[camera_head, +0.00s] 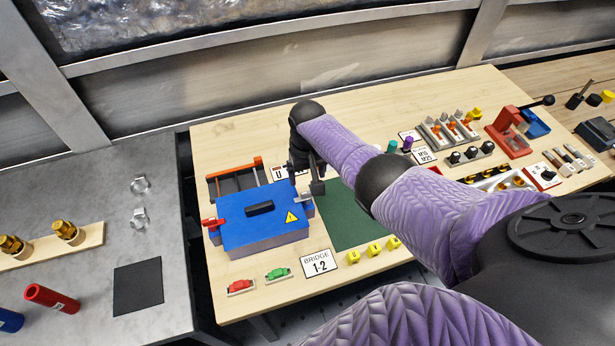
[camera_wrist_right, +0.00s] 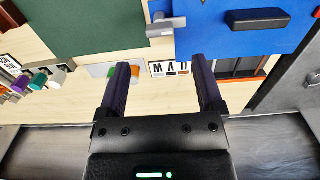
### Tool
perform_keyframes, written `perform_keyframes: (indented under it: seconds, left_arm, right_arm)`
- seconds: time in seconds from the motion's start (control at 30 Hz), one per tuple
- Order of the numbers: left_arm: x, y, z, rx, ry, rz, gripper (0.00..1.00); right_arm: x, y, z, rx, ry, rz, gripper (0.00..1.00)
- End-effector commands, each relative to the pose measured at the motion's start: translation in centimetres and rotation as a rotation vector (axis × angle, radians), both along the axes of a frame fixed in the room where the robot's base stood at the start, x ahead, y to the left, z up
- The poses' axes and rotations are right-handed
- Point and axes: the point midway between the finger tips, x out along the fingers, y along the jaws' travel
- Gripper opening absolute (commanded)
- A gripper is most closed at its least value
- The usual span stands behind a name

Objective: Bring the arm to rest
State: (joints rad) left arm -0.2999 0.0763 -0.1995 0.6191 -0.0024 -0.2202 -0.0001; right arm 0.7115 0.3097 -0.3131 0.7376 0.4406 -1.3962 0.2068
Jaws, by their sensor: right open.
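My right arm, with its purple sleeve, reaches over the wooden table (camera_head: 365,257). Its right gripper (camera_head: 317,183) is beside the right rear corner of a blue box (camera_head: 245,228), above the back of a dark green mat (camera_head: 345,225). In the right wrist view the two fingers (camera_wrist_right: 162,70) are spread apart with nothing between them. The blue box (camera_wrist_right: 225,42) and a grey latch-like lever (camera_wrist_right: 166,25) show beyond the fingertips. I cannot tell the exact height of the fingers above the table. My left gripper is not in view.
Red and green parts (camera_head: 278,274) and a "BRIDGE 1-2" card (camera_head: 319,263) lie in front of the box. Several fittings and tools, including a red press-like tool (camera_head: 508,135), crowd the table's right side. A grey bench (camera_head: 95,275) stands left.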

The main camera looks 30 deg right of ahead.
Motion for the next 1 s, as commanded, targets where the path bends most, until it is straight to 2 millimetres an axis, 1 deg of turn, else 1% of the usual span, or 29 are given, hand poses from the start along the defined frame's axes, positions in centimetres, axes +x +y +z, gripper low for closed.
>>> perform_keyframes:
  seconds: [0.03,0.1,0.2,0.63,0.7,0.77,0.8,0.87,0.9,1.0]
  left_arm:
    - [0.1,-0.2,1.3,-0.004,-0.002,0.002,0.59]
    - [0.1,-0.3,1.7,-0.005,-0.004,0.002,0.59]
    - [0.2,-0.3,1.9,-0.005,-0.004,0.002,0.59]
    - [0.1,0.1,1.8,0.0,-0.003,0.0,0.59]
    - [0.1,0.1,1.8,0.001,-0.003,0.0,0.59]
    - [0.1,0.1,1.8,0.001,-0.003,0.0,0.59]
    - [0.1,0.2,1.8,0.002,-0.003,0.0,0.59]
    - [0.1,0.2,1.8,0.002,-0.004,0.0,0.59]
    - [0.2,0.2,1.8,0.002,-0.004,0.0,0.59]
    - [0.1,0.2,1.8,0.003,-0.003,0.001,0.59]
  right_arm:
    - [0.0,0.0,1.7,-0.001,-0.002,0.001,0.85]
    - [0.0,0.0,2.7,0.0,-0.002,0.0,0.85]
    - [0.0,0.0,3.4,0.0,-0.001,0.0,0.85]
    - [0.0,0.0,3.3,0.0,0.0,0.0,0.85]
    - [-0.4,0.5,2.9,-0.001,-0.003,0.022,0.85]
    - [-1.6,1.7,1.9,-0.005,-0.011,0.078,0.85]
    - [-2.8,2.9,1.1,-0.005,-0.024,0.132,0.85]
    - [-5.3,5.0,0.1,-0.005,-0.051,0.217,0.85]
    - [-7.0,6.2,-0.2,-0.002,-0.072,0.264,0.85]
    - [-10.6,8.2,0.0,0.001,-0.124,0.34,0.85]
